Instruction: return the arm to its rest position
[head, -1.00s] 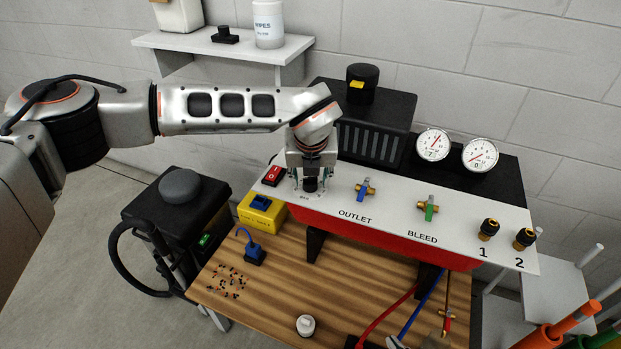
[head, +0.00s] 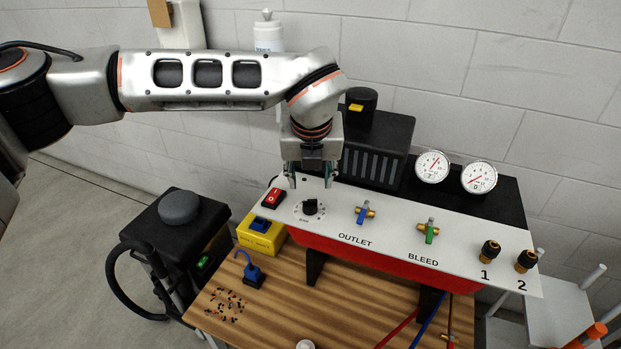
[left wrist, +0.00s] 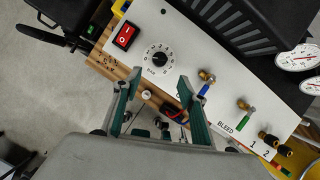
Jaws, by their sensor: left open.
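My left arm comes in from the left in the head view. Its gripper (head: 311,182) points down just above the white control panel (head: 390,230), at the panel's left part. In the left wrist view the gripper (left wrist: 153,92) has its two green fingers spread apart with nothing between them. A black round knob (head: 310,207) on a printed dial sits on the panel just below the fingers, apart from them. The knob also shows in the left wrist view (left wrist: 159,59). My right gripper is not in view.
A red switch (head: 273,198) is left of the knob. Blue outlet (head: 364,213) and green bleed (head: 429,231) valves stand to its right, then two black-and-brass fittings. Two gauges (head: 432,166) and a black vented box (head: 376,150) stand behind. A wall shelf's bottle (head: 268,35) is behind my arm.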

